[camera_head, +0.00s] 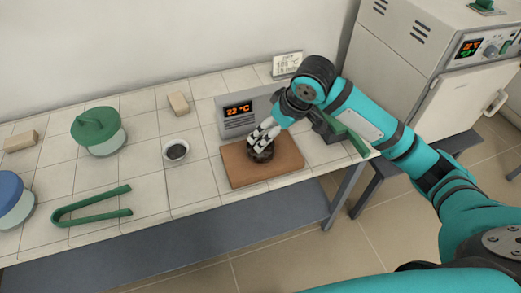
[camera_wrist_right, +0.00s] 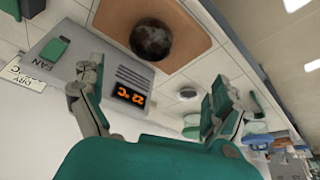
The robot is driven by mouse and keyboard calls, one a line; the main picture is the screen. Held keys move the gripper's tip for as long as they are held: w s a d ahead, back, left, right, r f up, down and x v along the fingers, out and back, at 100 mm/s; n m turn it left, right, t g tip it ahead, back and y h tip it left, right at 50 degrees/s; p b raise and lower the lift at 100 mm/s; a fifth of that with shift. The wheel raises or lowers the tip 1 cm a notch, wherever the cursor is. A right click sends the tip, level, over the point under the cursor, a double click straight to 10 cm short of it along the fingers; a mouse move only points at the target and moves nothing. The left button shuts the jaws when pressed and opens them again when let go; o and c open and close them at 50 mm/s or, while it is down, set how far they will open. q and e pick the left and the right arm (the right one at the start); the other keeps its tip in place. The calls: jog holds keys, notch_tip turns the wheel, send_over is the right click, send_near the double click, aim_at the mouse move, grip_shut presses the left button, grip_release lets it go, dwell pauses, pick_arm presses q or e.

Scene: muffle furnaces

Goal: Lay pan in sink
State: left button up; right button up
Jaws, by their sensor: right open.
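I see nothing I can name for sure as the pan or the sink. A dark round vessel (camera_head: 263,154) sits on a brown board (camera_head: 288,165) on the tiled bench; the vessel (camera_wrist_right: 151,40) and board (camera_wrist_right: 194,20) also show in the right wrist view. My right gripper (camera_head: 264,136) is over the vessel in the head view and partly hides it. In the wrist view the right gripper (camera_wrist_right: 156,76) has its fingers spread with nothing between them. The vessel lies beyond the fingertips there. My left gripper is not in view.
A grey unit (camera_head: 235,127) reading 22 °C stands behind the board. Left are a small dark-filled bowl (camera_head: 176,151), green tongs (camera_head: 92,208), a green-lidded jar (camera_head: 99,132), a blue-lidded jar (camera_head: 12,200) and tan blocks (camera_head: 178,104). A furnace (camera_head: 470,90) stands right.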

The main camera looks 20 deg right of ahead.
jog(key=r, duration=0.1)
jog(key=p, duration=0.2)
send_over(265, 156)
notch_tip(265, 156, down, 11)
jog(key=shift+r, duration=0.2)
jog(key=x, duration=0.5)
jog(key=shift+w+r+p, duration=0.1)
jog(key=shift+p, duration=0.3)
jog(key=shift+w+f, duration=0.1)
jog(key=shift+f, duration=0.15)
jog(key=shift+c, duration=0.4)
jog(key=c, duration=1.1)
jog(key=shift+o, duration=0.2)
